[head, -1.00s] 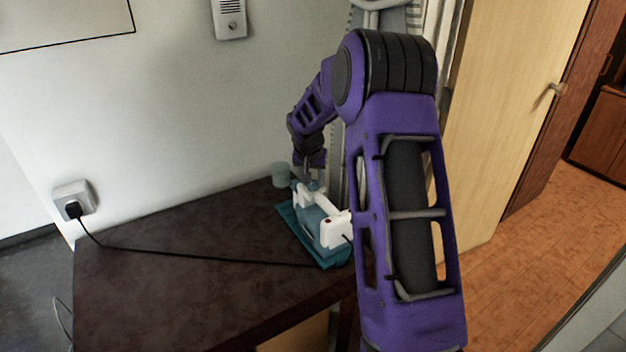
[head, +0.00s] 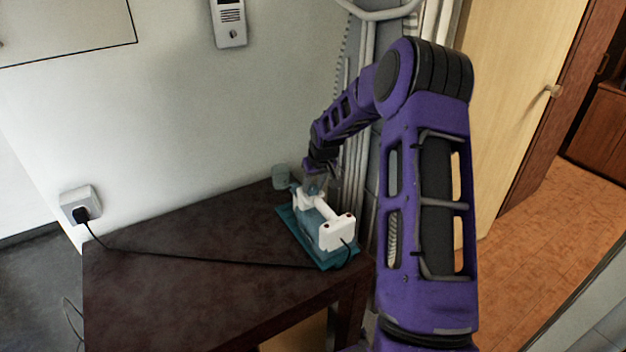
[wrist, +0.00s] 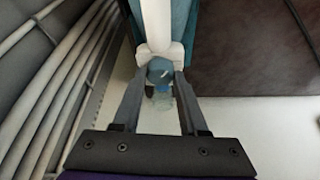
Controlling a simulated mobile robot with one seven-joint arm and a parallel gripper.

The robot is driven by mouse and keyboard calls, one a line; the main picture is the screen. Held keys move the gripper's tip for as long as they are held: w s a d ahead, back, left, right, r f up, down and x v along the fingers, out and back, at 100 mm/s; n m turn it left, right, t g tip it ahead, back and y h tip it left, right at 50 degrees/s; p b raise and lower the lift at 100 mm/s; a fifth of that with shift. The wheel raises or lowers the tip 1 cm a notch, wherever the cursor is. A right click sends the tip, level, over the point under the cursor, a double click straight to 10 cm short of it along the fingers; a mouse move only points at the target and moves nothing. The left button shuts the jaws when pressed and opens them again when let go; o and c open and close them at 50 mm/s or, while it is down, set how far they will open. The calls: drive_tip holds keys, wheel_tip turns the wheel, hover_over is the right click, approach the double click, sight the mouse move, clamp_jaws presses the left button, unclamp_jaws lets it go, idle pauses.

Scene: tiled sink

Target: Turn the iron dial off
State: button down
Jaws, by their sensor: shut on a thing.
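The white and blue iron (head: 337,234) lies on a teal pad (head: 291,220) near the right end of the dark table. Its white handle also shows at the top of the wrist view (wrist: 155,20). My gripper (head: 314,190) reaches down from above at the far end of the iron. In the wrist view, my gripper's fingers (wrist: 162,76) close in on either side of the round bluish dial (wrist: 160,69) in front of the handle and are shut on it. The dial's markings are too small to read.
A clear glass (head: 281,176) stands just behind the iron, close to my gripper. A black cord runs from the iron across the table (head: 190,235) to a wall socket (head: 80,205). Pipes (wrist: 70,80) stand close beside the arm. The table's left part is clear.

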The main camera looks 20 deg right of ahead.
drive_tip(key=shift+n+p, duration=0.3)
drive_tip(key=shift+n, duration=0.3)
drive_tip(key=shift+c, duration=2.2)
unclamp_jaws()
drive_tip(key=shift+r, duration=0.1)
drive_tip(key=v, duration=1.7)
drive_tip(key=shift+d+p, duration=0.3)
drive_tip(key=shift+p, duration=0.15)
drive_tip(key=shift+r, duration=0.2)
